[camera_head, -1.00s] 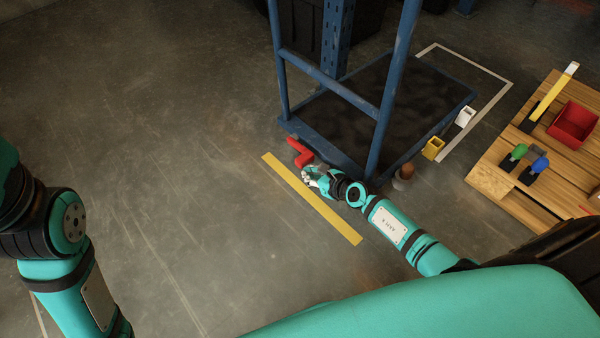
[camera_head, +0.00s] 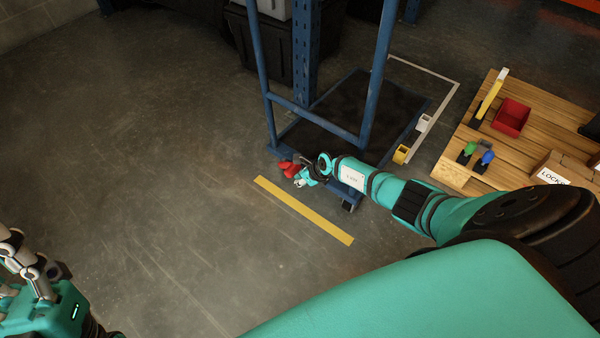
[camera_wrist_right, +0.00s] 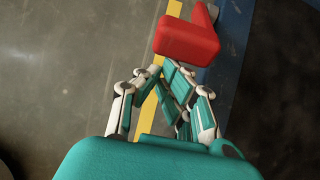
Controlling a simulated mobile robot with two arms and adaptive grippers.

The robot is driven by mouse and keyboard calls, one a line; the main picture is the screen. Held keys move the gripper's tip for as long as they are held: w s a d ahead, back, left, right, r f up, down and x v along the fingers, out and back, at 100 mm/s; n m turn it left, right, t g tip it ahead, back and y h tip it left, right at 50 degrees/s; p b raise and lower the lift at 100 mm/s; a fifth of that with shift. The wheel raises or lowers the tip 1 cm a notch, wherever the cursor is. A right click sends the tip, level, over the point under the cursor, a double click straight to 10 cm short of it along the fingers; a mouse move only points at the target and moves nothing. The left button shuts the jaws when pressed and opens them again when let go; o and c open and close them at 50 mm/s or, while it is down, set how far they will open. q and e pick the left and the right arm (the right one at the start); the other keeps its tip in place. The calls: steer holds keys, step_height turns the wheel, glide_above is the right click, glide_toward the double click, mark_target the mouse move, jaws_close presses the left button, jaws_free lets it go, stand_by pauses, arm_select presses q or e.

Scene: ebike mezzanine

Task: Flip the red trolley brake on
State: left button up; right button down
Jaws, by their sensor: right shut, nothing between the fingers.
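The red brake (camera_head: 286,168) is a chunky lever at the near left corner of the blue trolley (camera_head: 318,115), low over the floor. My right gripper (camera_head: 300,180) is down beside it and partly overlaps it in the head view. In the right wrist view the red brake (camera_wrist_right: 188,40) lies just beyond my shut, empty fingertips (camera_wrist_right: 166,74). Whether they touch it I cannot tell. The blue trolley edge (camera_wrist_right: 226,55) runs behind the brake. My left gripper (camera_head: 28,262) is at the lower left edge, away from the trolley, partly cut off.
A yellow floor strip (camera_head: 305,211) lies in front of the trolley. A wooden pallet (camera_head: 470,152) with a red bin (camera_head: 511,117) and small coloured items stands to the right. Dark crates (camera_head: 262,52) stand behind the trolley. The floor at left is clear.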

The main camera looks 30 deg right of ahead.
mark_target(292, 170)
steer(key=r+g, duration=0.1)
steer(key=w+r+g+p, duration=0.1)
steer(key=w+r+h, duration=0.1)
steer(key=shift+a+r+g+p, duration=0.15)
steer(key=shift+a+g+p, duration=0.2)
steer(key=shift+g+p, duration=0.05)
arm_select(q)
steer(key=w+d+f+g+y, duration=0.1)
steer(key=w+f+g+y, duration=0.1)
steer(key=w+f+g, duration=0.3)
steer(key=shift+w+d+f+g, duration=0.2)
steer(key=shift+w+g, duration=0.5)
steer(key=shift+w, duration=1.15)
arm_select(e)
steer(key=shift+w+a+r, duration=0.15)
steer(key=shift+w+r, duration=0.2)
steer(key=shift+r, duration=0.05)
steer(key=shift+w+r, duration=0.15)
